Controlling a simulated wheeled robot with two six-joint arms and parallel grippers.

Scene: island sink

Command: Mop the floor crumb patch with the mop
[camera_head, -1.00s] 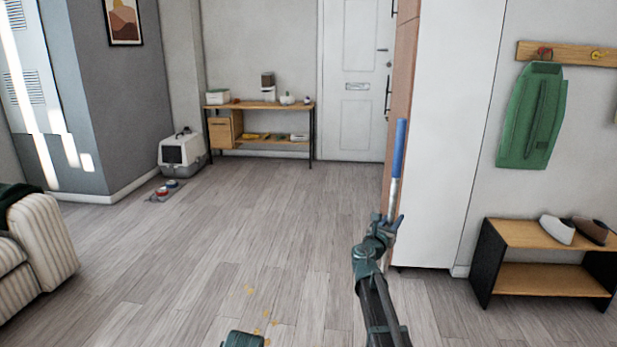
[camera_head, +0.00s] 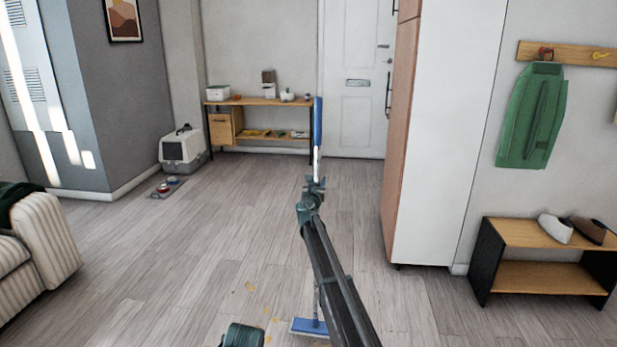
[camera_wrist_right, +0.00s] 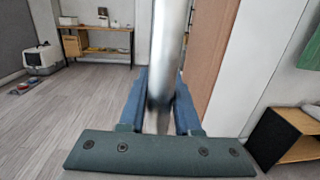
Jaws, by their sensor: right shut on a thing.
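The mop stands nearly upright, with a blue grip (camera_head: 318,122) at its top and a flat blue head (camera_head: 309,326) on the floor. My right gripper (camera_head: 314,186) is shut on the mop handle below the blue grip; the silver handle also fills the middle of the right wrist view (camera_wrist_right: 166,60) between the fingers. The crumb patch (camera_head: 267,311) is several small yellow-orange crumbs on the floor, just left of the mop head. My right arm hides part of the handle. A dark green part of mine shows at the bottom edge; my left gripper's fingers are not visible.
A striped sofa (camera_head: 45,245) is at the left. A pet carrier (camera_head: 183,150) and bowls (camera_head: 168,186) are at the back left, beside a console table (camera_head: 262,101). A tall cabinet (camera_head: 440,150) and a shoe bench (camera_head: 540,278) are at the right. The middle floor is clear.

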